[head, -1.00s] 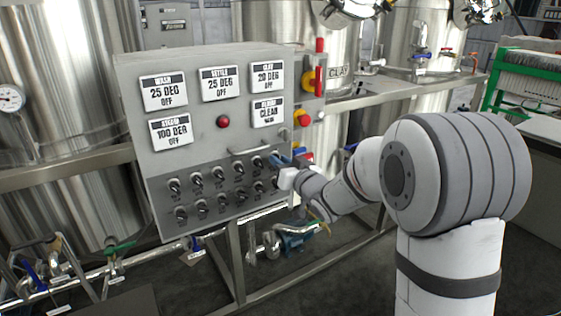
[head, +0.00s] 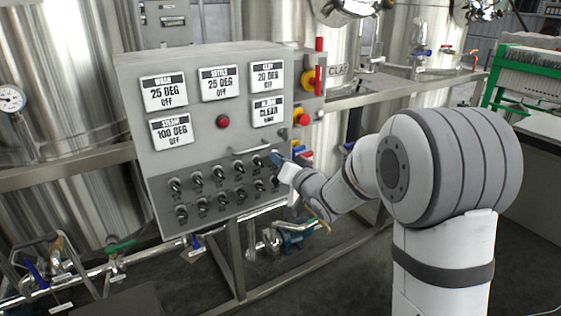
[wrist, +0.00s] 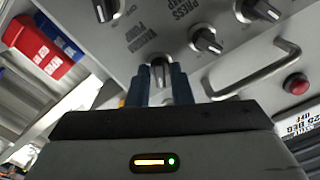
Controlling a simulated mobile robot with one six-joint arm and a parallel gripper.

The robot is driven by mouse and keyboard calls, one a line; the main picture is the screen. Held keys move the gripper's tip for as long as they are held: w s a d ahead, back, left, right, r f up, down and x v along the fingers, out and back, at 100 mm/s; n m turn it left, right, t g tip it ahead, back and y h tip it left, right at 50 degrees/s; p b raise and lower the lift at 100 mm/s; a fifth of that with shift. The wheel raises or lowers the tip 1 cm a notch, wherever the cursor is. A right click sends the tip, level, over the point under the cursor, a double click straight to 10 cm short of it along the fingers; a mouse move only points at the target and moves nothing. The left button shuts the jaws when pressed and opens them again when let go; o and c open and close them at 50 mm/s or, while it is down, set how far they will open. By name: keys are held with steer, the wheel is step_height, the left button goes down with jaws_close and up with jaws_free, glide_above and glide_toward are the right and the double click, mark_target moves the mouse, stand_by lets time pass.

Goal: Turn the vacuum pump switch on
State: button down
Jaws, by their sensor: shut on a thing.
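The vacuum pump switch (wrist: 158,72) is a dark knob with a pale pointer beside the label "VACUUM PUMP" in the wrist view. My gripper (wrist: 159,78) has its two blue fingers on either side of this knob and is shut on it. In the head view, my gripper (head: 276,158) is at the right end of the upper knob row on the grey control panel (head: 215,140). Its fingers hide the knob there. The knob's exact on or off position is hard to read.
Neighbouring knobs (wrist: 205,40) sit close by. A bar handle (head: 250,149) and a red button (head: 223,121) are above the knob rows. Red and yellow switches (head: 308,80) are on the panel's right side. Steel tanks (head: 60,80) stand behind.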

steer(key=shift+s+f, duration=0.1)
steer(key=shift+f, duration=0.05)
steer(key=c, duration=1.5)
jaws_free()
steer(key=v, duration=0.7)
steer(key=shift+s+d, duration=0.2)
steer(key=shift+s, duration=0.15)
